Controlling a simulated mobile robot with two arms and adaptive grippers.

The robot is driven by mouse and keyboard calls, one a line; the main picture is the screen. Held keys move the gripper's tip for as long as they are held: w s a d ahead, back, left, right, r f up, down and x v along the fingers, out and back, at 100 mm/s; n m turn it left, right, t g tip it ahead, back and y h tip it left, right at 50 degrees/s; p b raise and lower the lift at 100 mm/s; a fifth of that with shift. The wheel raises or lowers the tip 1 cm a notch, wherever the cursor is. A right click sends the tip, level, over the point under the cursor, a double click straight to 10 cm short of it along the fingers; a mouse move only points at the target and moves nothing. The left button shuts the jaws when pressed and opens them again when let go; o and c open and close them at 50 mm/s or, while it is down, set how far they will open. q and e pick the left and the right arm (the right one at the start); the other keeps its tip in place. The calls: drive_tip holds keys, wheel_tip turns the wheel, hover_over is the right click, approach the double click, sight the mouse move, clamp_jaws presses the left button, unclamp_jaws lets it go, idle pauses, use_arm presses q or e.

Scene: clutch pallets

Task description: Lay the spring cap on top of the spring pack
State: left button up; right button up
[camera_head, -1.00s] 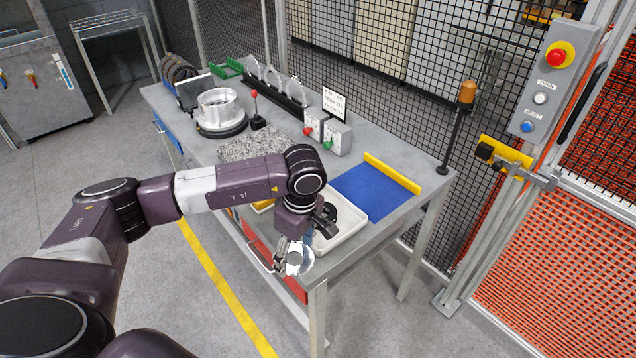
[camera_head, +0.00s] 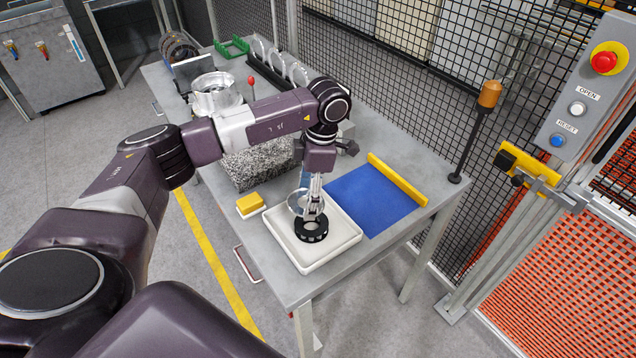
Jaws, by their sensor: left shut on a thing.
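My left gripper (camera_head: 313,208) points down over the white tray and is shut on a thin silvery round piece (camera_head: 296,204), which looks like the spring cap. That piece appears tilted, sticking out to the left of the fingers. The spring pack, a black ring with openings around its side (camera_head: 312,234), lies in the white tray (camera_head: 340,248) just under the gripper. The fingers hide part of the ring's top, and I cannot tell whether the cap touches it. My right gripper is not in view.
A blue mat (camera_head: 370,199) with a yellow bar (camera_head: 398,179) lies right of the tray. A yellow block (camera_head: 249,204) and a speckled grey block (camera_head: 258,168) stand to the left. A silver housing (camera_head: 215,95) stands farther back. The blue mat is clear.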

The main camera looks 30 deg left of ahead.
use_arm(q)
drive_tip(key=shift+s+f+b, duration=0.2)
drive_tip(key=shift+f+b, duration=0.6)
drive_tip(key=shift+f, duration=0.45)
drive_tip(key=shift+s+f+b, duration=0.15)
drive_tip(key=shift+f+b, duration=0.6)
drive_tip(key=shift+f, duration=0.75)
drive_tip(key=shift+f+b, duration=0.4)
drive_tip(key=shift+f, duration=0.15)
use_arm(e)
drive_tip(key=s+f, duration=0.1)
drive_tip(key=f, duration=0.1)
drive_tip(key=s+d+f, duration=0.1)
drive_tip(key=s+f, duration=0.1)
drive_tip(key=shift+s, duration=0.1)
use_arm(q)
drive_tip(key=o, duration=1.3)
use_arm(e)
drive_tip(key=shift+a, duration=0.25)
